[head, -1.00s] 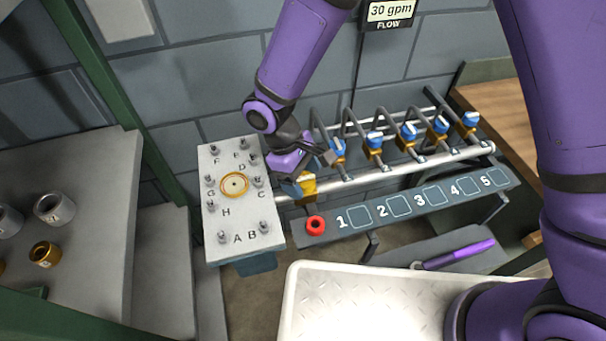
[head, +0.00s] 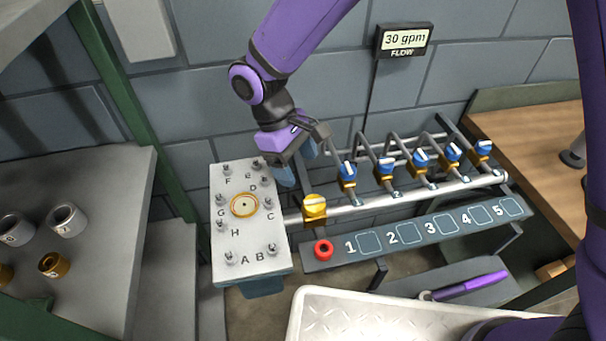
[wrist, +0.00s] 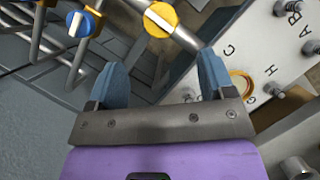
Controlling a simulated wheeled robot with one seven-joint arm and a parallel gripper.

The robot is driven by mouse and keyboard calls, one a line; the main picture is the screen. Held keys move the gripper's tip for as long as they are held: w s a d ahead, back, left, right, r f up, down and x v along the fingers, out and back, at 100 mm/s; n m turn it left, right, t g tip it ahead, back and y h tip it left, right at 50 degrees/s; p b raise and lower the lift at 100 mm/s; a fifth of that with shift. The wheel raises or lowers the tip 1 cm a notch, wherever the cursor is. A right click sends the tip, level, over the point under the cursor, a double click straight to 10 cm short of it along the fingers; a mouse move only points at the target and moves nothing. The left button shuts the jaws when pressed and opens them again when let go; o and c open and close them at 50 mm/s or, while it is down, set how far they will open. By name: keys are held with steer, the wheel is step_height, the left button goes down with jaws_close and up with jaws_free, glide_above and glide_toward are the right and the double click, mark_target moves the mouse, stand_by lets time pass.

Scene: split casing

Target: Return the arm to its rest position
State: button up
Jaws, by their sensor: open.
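My purple arm reaches in from the top of the head view. My gripper (head: 298,166) hangs near the back right corner of the grey casing plate (head: 228,268), in front of the wall. In the wrist view my gripper (wrist: 160,80) shows two blue fingers spread apart with nothing between them. A yellow valve with a white handle bar (wrist: 160,19) lies beyond the fingertips, apart from them. The same yellow valve (head: 315,207) shows on the pipe in the head view, just right of the plate.
The plate carries lettered studs and a gold ring (head: 244,206). Several blue-handled valves (head: 348,174) and bent pipes stand to the right. A shelf (head: 100,225) with bushings is at left. A flow sign (head: 404,40) hangs behind.

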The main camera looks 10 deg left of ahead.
steer(key=shift+a+r, duration=0.1)
steer(key=shift+r, duration=0.1)
stand_by(0.4)
steer(key=w+d+r+m+t+y, duration=0.25)
steer(key=d+r+m, duration=0.35)
steer(key=d+r, duration=1.35)
steer(key=s+d+r+m+t, duration=0.2)
steer(key=s+d, duration=0.4)
steer(key=d, duration=0.3)
steer(key=s+d+r+m+t+y, duration=0.1)
steer(key=s+d+r+m+t, duration=0.1)
steer(key=s+d+r+m, duration=0.2)
steer(key=s+d+m, duration=0.1)
steer(key=s+d, duration=0.2)
steer(key=d, duration=0.3)
steer(key=shift+d+m, duration=0.25)
steer(key=shift+m, duration=0.05)
